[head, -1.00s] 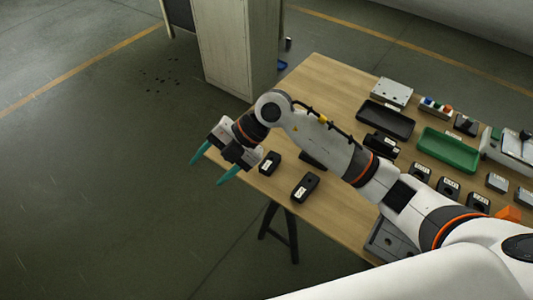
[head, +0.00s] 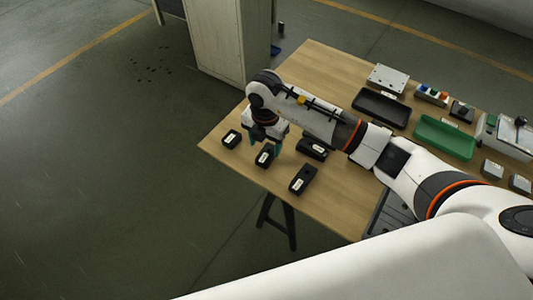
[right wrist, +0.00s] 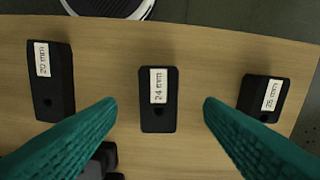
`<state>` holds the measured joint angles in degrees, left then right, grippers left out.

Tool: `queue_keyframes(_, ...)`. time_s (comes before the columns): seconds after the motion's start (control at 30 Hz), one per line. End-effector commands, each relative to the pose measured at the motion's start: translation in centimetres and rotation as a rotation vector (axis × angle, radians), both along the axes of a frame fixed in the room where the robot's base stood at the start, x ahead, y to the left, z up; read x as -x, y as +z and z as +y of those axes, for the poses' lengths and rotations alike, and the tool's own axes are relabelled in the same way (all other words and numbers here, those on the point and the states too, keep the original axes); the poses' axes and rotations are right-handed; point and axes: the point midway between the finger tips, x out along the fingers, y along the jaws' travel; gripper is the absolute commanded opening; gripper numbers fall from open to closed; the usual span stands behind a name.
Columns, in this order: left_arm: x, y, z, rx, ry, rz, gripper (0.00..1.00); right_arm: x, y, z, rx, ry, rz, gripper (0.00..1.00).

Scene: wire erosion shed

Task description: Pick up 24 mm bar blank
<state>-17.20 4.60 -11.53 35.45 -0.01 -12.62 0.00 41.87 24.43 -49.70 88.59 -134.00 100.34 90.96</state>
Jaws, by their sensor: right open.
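The black block labelled "24 mm" (right wrist: 158,118) lies on the wooden table, centred between my open fingers in the right wrist view. It has a dark round spot below its label; whether this is a hole or a bar end I cannot tell. In the head view it is the middle block (head: 265,157) of three, partly behind my fingers. My right gripper (head: 264,146) is over it, pointing down, open and empty; its teal fingers also show in the right wrist view (right wrist: 160,103). My left gripper is out of view.
A block labelled "20 mm" (right wrist: 52,88) lies to the left, and another block with a less clear label (right wrist: 263,98) to the right. A black item (head: 312,149) lies near my forearm. A black tray (head: 382,107) and green tray (head: 445,138) stand further right.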

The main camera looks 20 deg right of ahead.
Motion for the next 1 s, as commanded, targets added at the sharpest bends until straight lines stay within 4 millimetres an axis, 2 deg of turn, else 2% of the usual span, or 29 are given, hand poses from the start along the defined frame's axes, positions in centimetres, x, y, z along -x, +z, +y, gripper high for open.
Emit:
queue_keyframes(0.2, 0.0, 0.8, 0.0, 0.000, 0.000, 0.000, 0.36, -0.2, -3.3, -0.5, 0.001, -0.002, 0.004, 0.62)
queue_keyframes(0.3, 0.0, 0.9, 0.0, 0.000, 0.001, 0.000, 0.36, -0.2, -4.2, -0.4, 0.000, -0.001, 0.003, 0.62)
queue_keyframes(0.57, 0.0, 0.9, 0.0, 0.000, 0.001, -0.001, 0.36, -0.3, -4.6, -0.4, -0.001, 0.000, 0.001, 0.62)
queue_keyframes(0.67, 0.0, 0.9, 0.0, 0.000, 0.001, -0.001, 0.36, -0.3, -4.6, -0.4, -0.001, 0.000, 0.001, 0.49)
queue_keyframes(0.93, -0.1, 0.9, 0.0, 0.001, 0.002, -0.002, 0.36, -0.2, -4.6, -0.5, -0.001, 0.000, 0.001, 0.05)
queue_keyframes(0.97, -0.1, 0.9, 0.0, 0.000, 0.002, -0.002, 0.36, -0.2, -4.6, -0.5, -0.001, 0.000, 0.001, 0.00)
queue_keyframes(1.0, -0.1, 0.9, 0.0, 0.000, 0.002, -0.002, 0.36, -0.3, -4.4, -0.4, -0.001, 0.000, -0.001, 0.00)
